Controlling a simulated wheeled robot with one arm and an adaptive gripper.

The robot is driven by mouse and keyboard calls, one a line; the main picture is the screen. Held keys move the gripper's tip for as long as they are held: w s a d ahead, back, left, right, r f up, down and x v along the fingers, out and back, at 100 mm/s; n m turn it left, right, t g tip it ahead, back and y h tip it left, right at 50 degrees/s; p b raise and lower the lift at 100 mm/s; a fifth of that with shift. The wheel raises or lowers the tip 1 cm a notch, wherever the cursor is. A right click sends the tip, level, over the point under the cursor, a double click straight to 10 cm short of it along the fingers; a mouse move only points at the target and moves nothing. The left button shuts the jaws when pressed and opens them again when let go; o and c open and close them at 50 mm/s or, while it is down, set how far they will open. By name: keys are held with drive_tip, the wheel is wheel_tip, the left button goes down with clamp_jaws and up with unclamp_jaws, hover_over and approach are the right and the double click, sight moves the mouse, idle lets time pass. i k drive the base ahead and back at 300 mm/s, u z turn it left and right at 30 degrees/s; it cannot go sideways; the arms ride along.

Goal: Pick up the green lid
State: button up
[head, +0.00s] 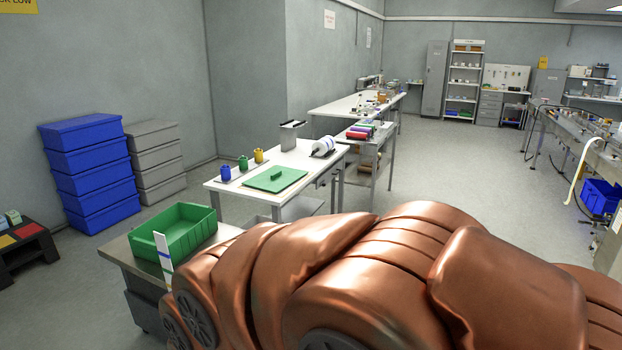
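The green lid (262,184) is a flat green panel with a raised green handle bar on top. It lies flat on the white table (228,188) near the middle of the head view, and nothing covers it. An open green crate (172,249) stands on a grey metal bench (128,262), nearer and to the left of the lid. My copper-coloured arm fills the lower foreground, and my gripper is out of view.
Blue, green and yellow small containers (243,163) stand behind the lid. A white roll (323,146) and a metal holder (291,134) are also on the table. Stacked blue boxes (90,165) stand by the left wall.

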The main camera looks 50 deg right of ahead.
sight(275, 179)
drive_tip(key=z, duration=1.85)
drive_tip(key=k, duration=1.05)
drive_tip(key=z, duration=0.65)
drive_tip(key=i, duration=3.9)
drive_tip(key=u, duration=0.5)
drive_tip(key=i, duration=1.55)
drive_tip(key=u, duration=1.8)
drive_tip(key=i, duration=0.9)
drive_tip(key=u, duration=0.9)
